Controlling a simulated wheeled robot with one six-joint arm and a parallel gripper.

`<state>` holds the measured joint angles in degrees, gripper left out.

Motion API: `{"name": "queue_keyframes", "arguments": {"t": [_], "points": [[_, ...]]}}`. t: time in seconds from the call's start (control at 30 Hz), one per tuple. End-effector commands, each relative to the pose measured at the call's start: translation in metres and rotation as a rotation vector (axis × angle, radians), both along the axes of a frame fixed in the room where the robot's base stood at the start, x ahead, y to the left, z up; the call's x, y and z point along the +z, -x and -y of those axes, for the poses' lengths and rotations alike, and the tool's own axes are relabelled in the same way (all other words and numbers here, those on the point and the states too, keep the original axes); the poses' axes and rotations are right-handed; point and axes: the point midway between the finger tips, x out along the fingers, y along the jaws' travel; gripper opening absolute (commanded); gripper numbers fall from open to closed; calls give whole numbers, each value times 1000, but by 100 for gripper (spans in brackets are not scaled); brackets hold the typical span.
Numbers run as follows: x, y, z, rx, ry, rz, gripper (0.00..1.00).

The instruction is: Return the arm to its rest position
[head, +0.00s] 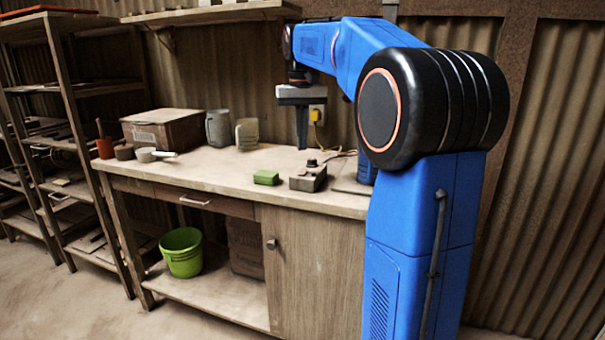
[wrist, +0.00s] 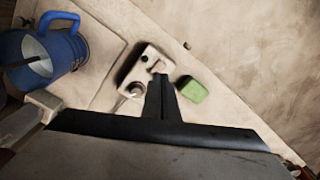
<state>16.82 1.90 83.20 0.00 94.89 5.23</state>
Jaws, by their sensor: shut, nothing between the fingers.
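My blue arm reaches over the right part of the workbench (head: 225,170) in the head view. My gripper (head: 302,147) points straight down above the bench top, near the grey press block with a dark knob (head: 309,178). In the wrist view my gripper (wrist: 158,80) has its fingers together with nothing between them. The press block (wrist: 151,65) lies beyond the fingertips there, partly hidden by them. A green tile-like block (head: 266,177) lies on the bench left of the press block; it also shows in the wrist view (wrist: 192,89).
A blue mug (wrist: 62,48) stands on a flat board beside the press block. A wooden box (head: 163,128), jars (head: 218,129) and small pots stand at the bench's back left. A green bucket (head: 182,252) sits on the lower shelf. The bench front is mostly clear.

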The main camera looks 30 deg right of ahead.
Motion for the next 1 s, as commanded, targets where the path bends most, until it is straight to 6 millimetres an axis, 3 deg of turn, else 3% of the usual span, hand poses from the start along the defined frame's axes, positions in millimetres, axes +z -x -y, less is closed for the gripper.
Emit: {"name": "queue_keyframes", "arguments": {"t": [0.3,0.47,0.77,1.0], "points": [[0,1,-1,1,0,1,0],[-5,17,-15,23,7,22,0],[-36,85,-65,110,30,112,0],[-75,144,-99,182,48,188,0]]}}
